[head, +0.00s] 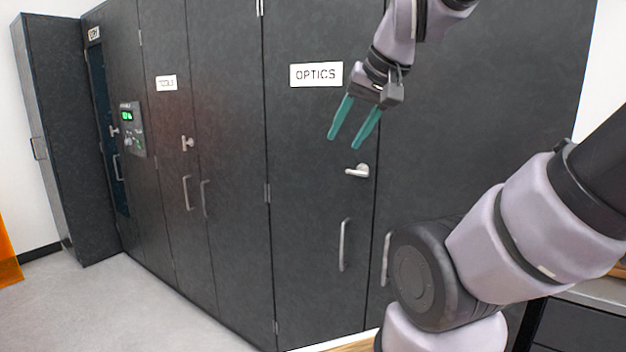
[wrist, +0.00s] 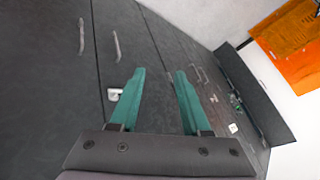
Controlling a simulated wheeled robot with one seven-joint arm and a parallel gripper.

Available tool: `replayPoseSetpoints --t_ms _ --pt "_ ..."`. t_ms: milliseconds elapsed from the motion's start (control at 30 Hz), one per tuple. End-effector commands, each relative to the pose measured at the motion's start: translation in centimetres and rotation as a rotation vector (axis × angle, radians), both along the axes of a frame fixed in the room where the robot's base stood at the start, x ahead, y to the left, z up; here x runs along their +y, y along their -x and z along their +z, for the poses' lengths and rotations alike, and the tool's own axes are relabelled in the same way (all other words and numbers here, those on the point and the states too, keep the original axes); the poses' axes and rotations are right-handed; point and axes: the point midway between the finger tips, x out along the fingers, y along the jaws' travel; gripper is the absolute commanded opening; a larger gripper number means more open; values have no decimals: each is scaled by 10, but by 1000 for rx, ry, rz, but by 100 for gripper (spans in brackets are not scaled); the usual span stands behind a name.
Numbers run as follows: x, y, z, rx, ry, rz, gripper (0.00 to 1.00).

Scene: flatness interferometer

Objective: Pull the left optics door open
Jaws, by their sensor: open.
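The left optics door (head: 308,205) is a dark cabinet door with a white OPTICS sign (head: 316,74) in the head view. It looks closed. A silver lever latch (head: 358,171) lies about level near its right edge. Below it is a vertical silver pull handle (head: 344,245). My gripper (head: 344,142) is open and empty, its two teal fingers pointing down just above the lever in the picture. The wrist view shows the gripper (wrist: 160,71), the lever (wrist: 114,95) beside the left finger, and the pull handle (wrist: 116,46) farther up. No contact shows.
The right optics door has its own handle (head: 386,258), partly beside my arm. Left of the optics door stand a tools cabinet with a lever (head: 188,144) and a door with a green-lit panel (head: 132,128). The grey floor (head: 130,310) at front left is clear.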

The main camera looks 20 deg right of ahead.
Motion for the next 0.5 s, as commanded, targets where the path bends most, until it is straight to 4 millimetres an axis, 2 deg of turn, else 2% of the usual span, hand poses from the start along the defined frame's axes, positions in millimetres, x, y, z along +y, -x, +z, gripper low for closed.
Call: replayPoseSetpoints --t_ms 167,500 --pt "-4 -10 -13 74 58 44 47" --pt "-34 -60 -89 463 415 315 47"
